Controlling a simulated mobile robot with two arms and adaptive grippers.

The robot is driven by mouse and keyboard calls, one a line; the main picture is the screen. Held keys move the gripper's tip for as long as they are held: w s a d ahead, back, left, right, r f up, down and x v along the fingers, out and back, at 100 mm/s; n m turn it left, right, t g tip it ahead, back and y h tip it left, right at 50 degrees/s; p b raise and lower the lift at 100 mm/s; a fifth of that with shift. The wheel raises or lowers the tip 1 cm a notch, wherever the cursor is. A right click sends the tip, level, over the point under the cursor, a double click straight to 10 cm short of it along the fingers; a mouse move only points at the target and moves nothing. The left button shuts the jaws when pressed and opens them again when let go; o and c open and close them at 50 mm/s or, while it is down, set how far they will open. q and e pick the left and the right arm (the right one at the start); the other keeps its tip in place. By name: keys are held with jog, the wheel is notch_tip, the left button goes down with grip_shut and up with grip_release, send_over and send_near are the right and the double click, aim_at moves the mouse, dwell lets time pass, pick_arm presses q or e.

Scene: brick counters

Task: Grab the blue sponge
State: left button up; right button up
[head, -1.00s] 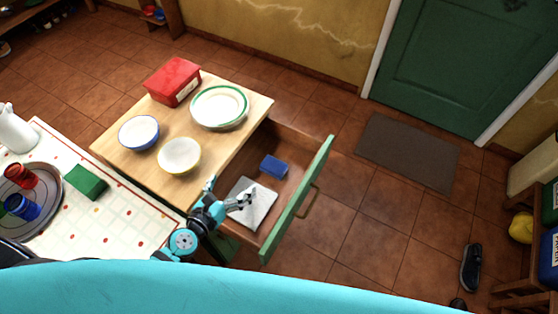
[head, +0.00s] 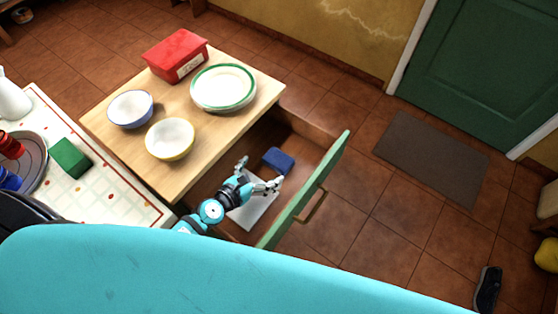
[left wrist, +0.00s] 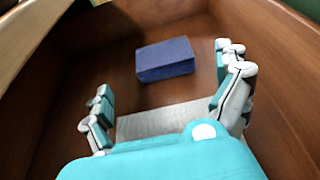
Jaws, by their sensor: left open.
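The blue sponge (head: 278,161) lies flat in the open drawer, toward its far end. In the left wrist view the sponge (left wrist: 165,59) sits on the brown drawer floor, ahead of the fingers and between their lines. My left gripper (head: 262,172) is over the drawer with its fingers spread, open and empty, just short of the sponge. The left wrist view shows both fingers (left wrist: 168,90) wide apart and not touching the sponge. My right gripper is not in view.
A folded white cloth (head: 254,207) lies in the drawer beneath my gripper. The green drawer front (head: 305,190) and the wooden counter (head: 190,118) bound the drawer. Bowls, plates and a red box (head: 176,56) stand on the counter. A green sponge (head: 70,158) lies on the left table.

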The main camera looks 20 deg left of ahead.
aim_at(276, 161)
pick_arm(q)
jog(key=x, duration=0.4)
jog(key=b+x, duration=0.1)
jog(key=x, duration=0.2)
jog(key=shift+w+d+f, duration=0.25)
jog(key=shift+d, duration=0.1)
jog(key=c, duration=0.7)
